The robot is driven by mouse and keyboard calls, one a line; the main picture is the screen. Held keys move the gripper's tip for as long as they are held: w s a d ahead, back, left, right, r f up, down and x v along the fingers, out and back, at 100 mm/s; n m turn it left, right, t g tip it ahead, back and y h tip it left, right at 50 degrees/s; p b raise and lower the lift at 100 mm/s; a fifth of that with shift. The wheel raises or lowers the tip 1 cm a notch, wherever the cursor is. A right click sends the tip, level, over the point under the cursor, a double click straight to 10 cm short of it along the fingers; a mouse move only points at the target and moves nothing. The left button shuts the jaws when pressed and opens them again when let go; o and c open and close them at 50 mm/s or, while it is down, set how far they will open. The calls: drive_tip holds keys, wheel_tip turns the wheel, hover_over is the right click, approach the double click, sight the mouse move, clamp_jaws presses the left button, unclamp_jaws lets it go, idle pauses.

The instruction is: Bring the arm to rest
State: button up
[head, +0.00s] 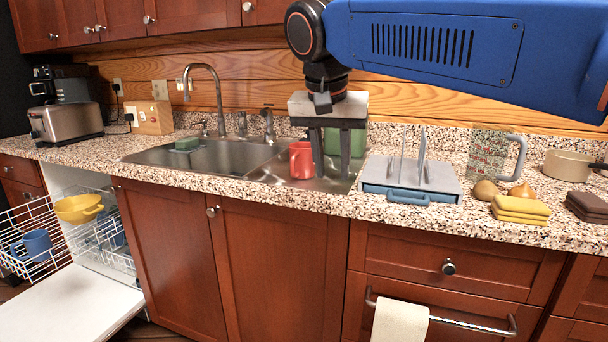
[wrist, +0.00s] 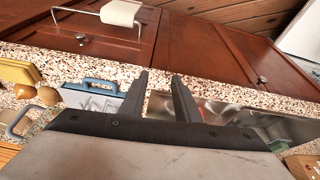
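My gripper (head: 332,174) hangs fingers down in front of the right sink basin, below the blue arm link. Its two fingers are apart with nothing held between them. The wrist view shows the same open fingers (wrist: 160,78) with a clear gap, over the counter edge and cabinet fronts. A red mug (head: 300,160) stands in the right basin just left of the fingers in the head view. A green item (head: 357,142) is behind the fingers, partly hidden by them.
A grey-blue rack (head: 410,180) stands right of the sink. Beyond it are a glass jug (head: 487,152), folded yellow cloths (head: 520,210) and a pot (head: 567,165). The dishwasher at left is open, with a yellow bowl (head: 78,208) and blue mug (head: 37,242) in its racks.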

drive_tip(key=s+d+f+n+y, duration=0.1)
drive_tip(key=s+d+f, duration=0.3)
drive_tip(key=d+f, duration=0.3)
drive_tip(key=s+d+f+n, duration=0.1)
drive_tip(key=s+d+f, duration=0.45)
drive_tip(key=d, duration=0.35)
drive_tip(key=s+d+f, duration=0.3)
drive_tip(key=s+f, duration=0.2)
drive_tip(key=f, duration=0.3)
drive_tip(key=s+d+f+n+t, duration=0.1)
drive_tip(key=s+d+f, duration=0.3)
drive_tip(key=f, duration=0.4)
drive_tip(key=shift+s+d, duration=0.25)
drive_tip(key=shift+s, duration=0.55)
drive_tip(key=shift+a, duration=0.1)
